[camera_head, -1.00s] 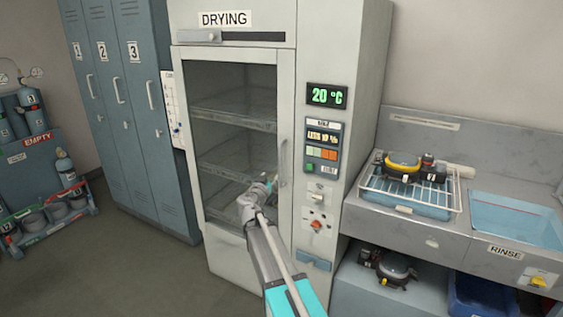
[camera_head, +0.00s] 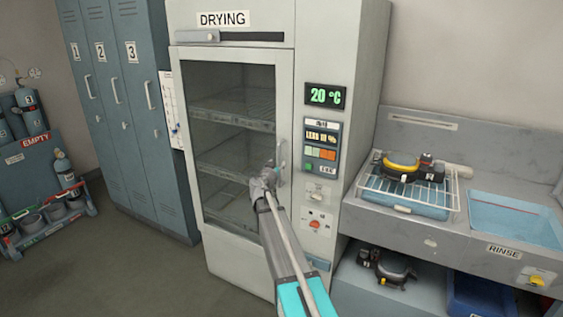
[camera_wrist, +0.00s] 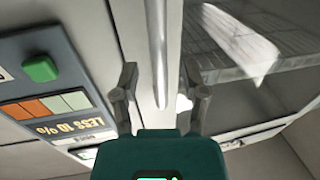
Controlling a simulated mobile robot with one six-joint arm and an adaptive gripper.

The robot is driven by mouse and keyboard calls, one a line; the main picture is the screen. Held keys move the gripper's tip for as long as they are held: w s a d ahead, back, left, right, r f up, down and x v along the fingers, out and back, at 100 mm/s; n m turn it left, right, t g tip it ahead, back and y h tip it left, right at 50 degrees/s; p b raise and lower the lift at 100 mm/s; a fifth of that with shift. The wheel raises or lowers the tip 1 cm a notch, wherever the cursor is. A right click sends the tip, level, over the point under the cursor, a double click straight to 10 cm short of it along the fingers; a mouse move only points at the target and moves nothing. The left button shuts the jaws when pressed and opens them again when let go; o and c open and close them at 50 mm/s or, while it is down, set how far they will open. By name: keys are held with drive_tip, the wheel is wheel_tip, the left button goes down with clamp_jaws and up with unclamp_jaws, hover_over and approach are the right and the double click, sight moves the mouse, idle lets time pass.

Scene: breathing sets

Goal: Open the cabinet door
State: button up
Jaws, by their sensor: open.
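The drying cabinet's glass door (camera_head: 229,130) is shut, with wire shelves visible behind the glass. Its upright handle (camera_head: 283,155) is on the door's right side. My gripper (camera_head: 277,168) is at the lower part of this handle in the head view and partly hides it. In the wrist view, the handle (camera_wrist: 157,50) is a pale bar running down between the two spread fingers of my gripper (camera_wrist: 162,88). There is a gap on each side of the bar. Whether the fingertips reach past the bar is unclear.
A control panel (camera_head: 322,145) with a 20 °C display is right of the door. Blue lockers (camera_head: 125,110) stand to the left. A rinse sink (camera_head: 515,218) and a rack (camera_head: 408,192) with breathing gear are on the right. The floor before the lockers is clear.

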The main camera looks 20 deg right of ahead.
drive_tip(key=shift+x, duration=1.4)
clamp_jaws()
